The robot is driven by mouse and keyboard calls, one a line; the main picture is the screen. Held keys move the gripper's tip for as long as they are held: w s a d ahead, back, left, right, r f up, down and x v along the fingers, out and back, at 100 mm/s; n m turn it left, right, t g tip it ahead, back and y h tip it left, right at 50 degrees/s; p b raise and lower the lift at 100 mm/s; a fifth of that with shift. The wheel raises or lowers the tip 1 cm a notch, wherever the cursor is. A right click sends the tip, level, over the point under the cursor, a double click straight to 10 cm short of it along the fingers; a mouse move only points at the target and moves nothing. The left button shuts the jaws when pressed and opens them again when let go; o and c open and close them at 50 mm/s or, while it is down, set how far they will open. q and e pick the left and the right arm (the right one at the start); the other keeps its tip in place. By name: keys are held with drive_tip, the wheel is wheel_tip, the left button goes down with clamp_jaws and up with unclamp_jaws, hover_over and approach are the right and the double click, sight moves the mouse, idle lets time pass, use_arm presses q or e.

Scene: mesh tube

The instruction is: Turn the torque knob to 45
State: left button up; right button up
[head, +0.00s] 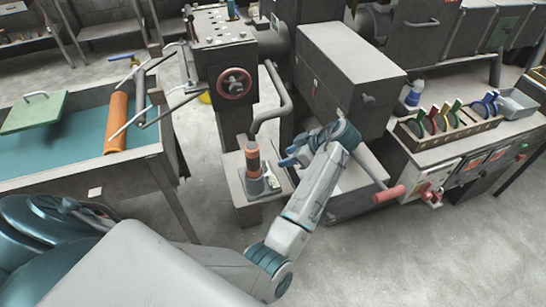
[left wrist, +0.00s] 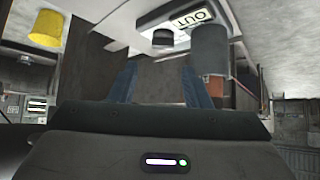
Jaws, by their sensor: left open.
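My left gripper (head: 290,157) is open and empty, with its blue fingers pointing left in the head view. In the left wrist view its two fingers (left wrist: 156,72) stand apart with nothing between them. Beyond them is a short black knob (left wrist: 163,38) beside a plate marked OUT (left wrist: 197,22). A grey and orange cylinder (head: 253,160) stands upright on a small grey stand (head: 237,192), left of the gripper and apart from it. It also shows in the left wrist view (left wrist: 210,62). I cannot tell for sure which part is the torque knob, and no 45 mark is readable.
A machine panel with a red handwheel (head: 235,83) stands behind the stand. A bent grey pipe (head: 283,95) rises close by. A red-handled lever (head: 388,194) is at the right. A teal-topped table (head: 70,170) with an orange roll (head: 117,120) is at the left.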

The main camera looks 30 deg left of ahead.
sight(264, 165)
use_arm(q)
drive_tip(key=a+f, duration=0.1)
drive_tip(key=s+a+p, duration=0.1)
drive_tip(key=a+f, duration=0.1)
drive_tip(key=shift+s+a+f+p, duration=0.2)
drive_tip(key=shift+a+f+p, duration=0.1)
drive_tip(key=shift+a, duration=0.05)
drive_tip(key=x, duration=0.3)
drive_tip(key=shift+w+d+f+p, duration=0.1)
drive_tip(key=shift+w+p, duration=0.05)
drive_tip(key=shift+p, duration=0.25)
drive_tip(key=shift+x, duration=0.85)
drive_tip(key=shift+w+f, duration=0.1)
drive_tip(key=shift+f, duration=0.1)
drive_tip(key=c, duration=0.7)
use_arm(e)
drive_tip(key=s+r, duration=0.1)
drive_tip(key=r, duration=0.1)
drive_tip(key=s+r, duration=0.1)
drive_tip(key=shift+s+d+r, duration=0.1)
drive_tip(key=shift+s+d, duration=0.15)
drive_tip(key=shift+s, duration=0.05)
